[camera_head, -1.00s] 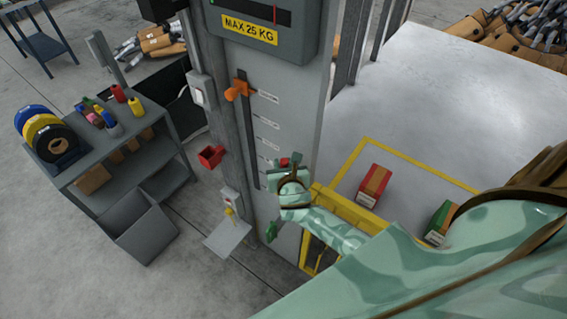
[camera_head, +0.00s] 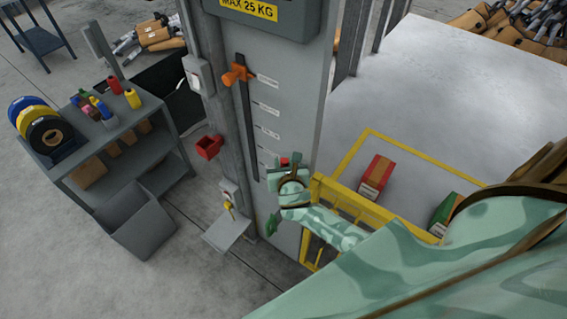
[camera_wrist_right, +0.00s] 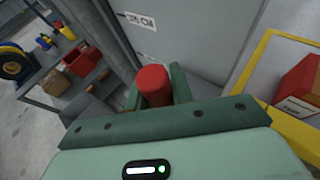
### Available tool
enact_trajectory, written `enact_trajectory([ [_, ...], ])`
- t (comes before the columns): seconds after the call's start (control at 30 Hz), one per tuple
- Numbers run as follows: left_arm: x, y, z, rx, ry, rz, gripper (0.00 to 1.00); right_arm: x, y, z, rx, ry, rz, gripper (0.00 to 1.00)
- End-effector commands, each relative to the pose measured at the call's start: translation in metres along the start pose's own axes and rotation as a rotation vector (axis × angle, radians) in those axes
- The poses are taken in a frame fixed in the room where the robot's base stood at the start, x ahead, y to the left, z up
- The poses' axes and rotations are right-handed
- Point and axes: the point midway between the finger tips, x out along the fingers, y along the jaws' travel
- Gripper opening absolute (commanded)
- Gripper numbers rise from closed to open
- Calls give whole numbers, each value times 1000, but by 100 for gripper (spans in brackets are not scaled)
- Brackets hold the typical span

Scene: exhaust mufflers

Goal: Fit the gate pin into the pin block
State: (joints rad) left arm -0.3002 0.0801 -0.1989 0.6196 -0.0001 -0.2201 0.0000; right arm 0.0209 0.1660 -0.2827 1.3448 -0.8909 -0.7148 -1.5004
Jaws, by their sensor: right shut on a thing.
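The gate pin (camera_wrist_right: 153,85) is a red cylinder with a rounded end. My right gripper (camera_wrist_right: 155,92) is shut on it, with one dark green finger on each side. In the head view, my right gripper (camera_head: 290,161) is in front of the lower part of the grey post, and a small red bit of the pin shows at it. A red open block (camera_head: 209,147) is fixed to the post's left side, apart from the gripper. I cannot tell for certain whether it is the pin block.
A yellow gate frame (camera_head: 345,200) stands right of the post, with a red box (camera_head: 376,173) and a green box (camera_head: 444,213) behind it. An orange knob (camera_head: 236,74) sits on the post's slot. A grey cart (camera_head: 110,150) stands at left; a small plate (camera_head: 227,235) juts low from the post.

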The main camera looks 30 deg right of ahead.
Motion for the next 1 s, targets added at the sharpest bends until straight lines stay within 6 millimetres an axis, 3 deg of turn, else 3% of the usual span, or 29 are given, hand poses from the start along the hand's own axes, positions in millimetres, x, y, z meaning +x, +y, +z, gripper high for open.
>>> enact_trajectory([
  [0.17, 0, 0, 0, 1, 0, 0, 0, 0, 0, 1, 0, -1, 0, 0],
  [0.2, 0, 0, 0, 1, 0, 0, 0, 0, 0, 1, 0, -1, 0, 34],
  [0.27, 0, 0, 0, 1, 0, 0, 0, 0, 0, 1, 0, -1, 0, 48],
  [0.53, 0, 0, 0, 1, 1, 0, 0, -1, 0, 0, -1, 0, 0, 48],
  [0.67, -3, 0, -1, 2, 1, 0, 0, -11, 0, 0, -1, 0, 0, 48],
  [0.77, -8, 0, -2, 2, 1, 0, 0, -30, 0, 1, -1, 2, 1, 48],
  [1.0, -14, 0, -2, 2, 2, 0, 0, -96, 0, 0, 1, 2, 2, 48],
])
